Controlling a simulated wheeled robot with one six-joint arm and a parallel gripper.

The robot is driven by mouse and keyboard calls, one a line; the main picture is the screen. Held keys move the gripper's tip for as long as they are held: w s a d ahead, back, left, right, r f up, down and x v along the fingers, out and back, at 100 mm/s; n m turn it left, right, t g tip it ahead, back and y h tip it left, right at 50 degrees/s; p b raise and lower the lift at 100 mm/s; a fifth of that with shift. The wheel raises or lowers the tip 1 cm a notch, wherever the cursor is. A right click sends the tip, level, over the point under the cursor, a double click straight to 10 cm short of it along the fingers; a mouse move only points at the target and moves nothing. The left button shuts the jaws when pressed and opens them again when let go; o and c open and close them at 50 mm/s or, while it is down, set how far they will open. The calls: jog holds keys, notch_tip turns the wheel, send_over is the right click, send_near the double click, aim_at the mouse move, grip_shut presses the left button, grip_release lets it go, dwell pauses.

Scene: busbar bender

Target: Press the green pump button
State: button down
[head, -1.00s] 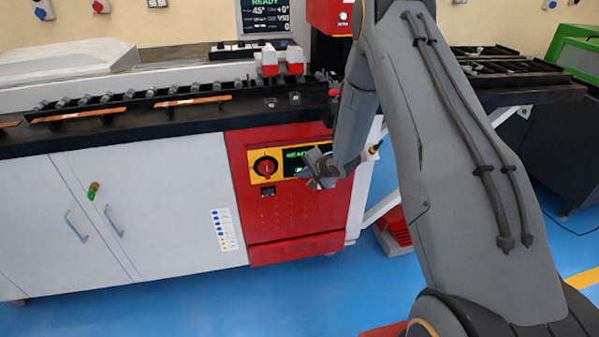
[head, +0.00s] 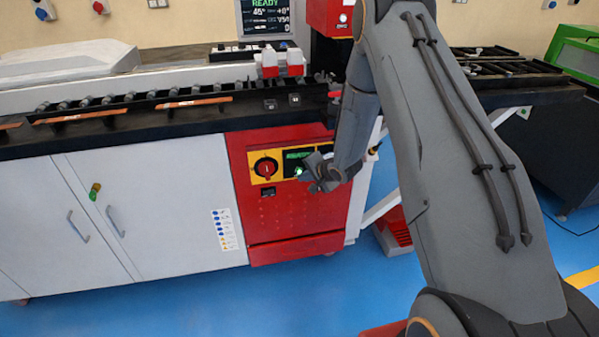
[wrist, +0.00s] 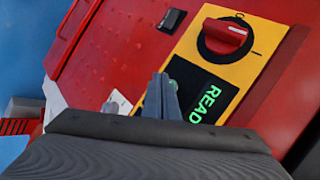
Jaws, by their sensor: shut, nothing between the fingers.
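The red cabinet front carries a yellow control panel (head: 283,153) with a red rotary knob (head: 265,168) and a dark display with green text (head: 297,155). The green pump button (head: 298,171) shows as a small lit green spot below the display, just left of my gripper (head: 310,174). The fingers hide most of the button there. I cannot tell whether they touch it.
A small black socket (head: 268,191) sits below the knob. The machine's black bed (head: 180,120) with rollers and copper bars juts out above. White cabinet doors (head: 140,200) lie to the left. Blue floor is free in front.

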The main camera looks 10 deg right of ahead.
jog(key=shift+s+p, duration=1.15)
jog(key=shift+s, duration=1.35)
jog(key=s+d+r+n+g+h, duration=0.35)
jog(key=s+r+n, duration=0.25)
jog(key=s+r, duration=0.75)
jog(key=s+a+r+n+g, duration=0.2)
jog(key=s+r, duration=0.2)
jog(key=s, duration=0.6)
jog(key=s+a+r+n+g, duration=0.2)
jog(key=s+r, duration=0.3)
jog(key=s, duration=0.5)
jog(key=shift+r+n, duration=0.2)
jog(key=shift+n, duration=0.3)
